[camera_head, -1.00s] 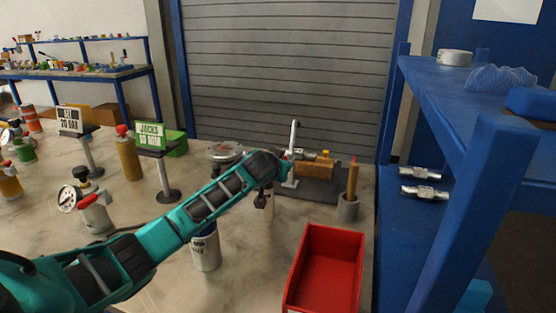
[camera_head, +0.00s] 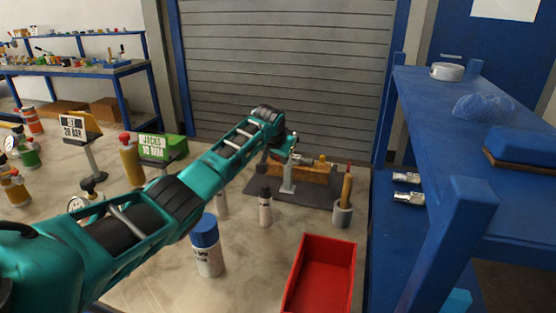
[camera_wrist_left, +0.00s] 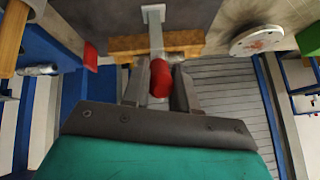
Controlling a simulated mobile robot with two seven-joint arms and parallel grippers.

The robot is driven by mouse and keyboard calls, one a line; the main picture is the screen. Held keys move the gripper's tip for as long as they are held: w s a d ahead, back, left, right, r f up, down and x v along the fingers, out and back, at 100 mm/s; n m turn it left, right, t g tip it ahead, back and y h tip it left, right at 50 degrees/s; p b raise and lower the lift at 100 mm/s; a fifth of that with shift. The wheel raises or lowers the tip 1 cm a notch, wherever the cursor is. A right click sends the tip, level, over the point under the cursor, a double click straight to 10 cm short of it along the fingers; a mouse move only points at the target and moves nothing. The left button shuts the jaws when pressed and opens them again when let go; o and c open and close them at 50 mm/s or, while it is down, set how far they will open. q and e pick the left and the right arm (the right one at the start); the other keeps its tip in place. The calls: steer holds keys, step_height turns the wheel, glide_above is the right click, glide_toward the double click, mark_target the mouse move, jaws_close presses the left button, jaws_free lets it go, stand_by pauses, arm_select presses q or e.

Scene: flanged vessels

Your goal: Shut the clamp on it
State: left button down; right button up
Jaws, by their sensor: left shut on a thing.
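The clamp (camera_head: 287,180) stands as a pale metal post at the front edge of a dark plate (camera_head: 315,197). A wooden block (camera_head: 314,174) lies behind it. My left gripper (camera_head: 289,152) is at the top of the clamp, partly hidden by my arm. In the left wrist view, the gripper (camera_wrist_left: 158,85) has its fingers either side of the red-tipped handle (camera_wrist_left: 160,78) and is shut on it. The clamp's grey bar (camera_wrist_left: 155,30) runs away past the wooden block (camera_wrist_left: 125,45). Whether the clamp presses on the block is hidden. My right gripper is out of view.
A grey cup with a brown stick (camera_head: 344,200) stands right of the plate. A red bin (camera_head: 322,275), a blue-capped canister (camera_head: 207,250) and a small bottle (camera_head: 265,208) stand nearer. A blue shelf (camera_head: 440,125) bounds the right side. A round pale flange (camera_wrist_left: 258,40) shows in the left wrist view.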

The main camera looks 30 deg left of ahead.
arm_select(q)
steer(key=shift+w+r+g, duration=0.25)
steer(key=shift+r+g, duration=0.05)
steer(key=shift+r, duration=0.1)
steer(key=shift+w, duration=0.1)
stand_by(0.3)
steer(key=c, duration=0.9)
jaws_free()
steer(key=v, duration=1.3)
steer(key=shift+a, duration=0.25)
steer(key=shift+c, duration=0.3)
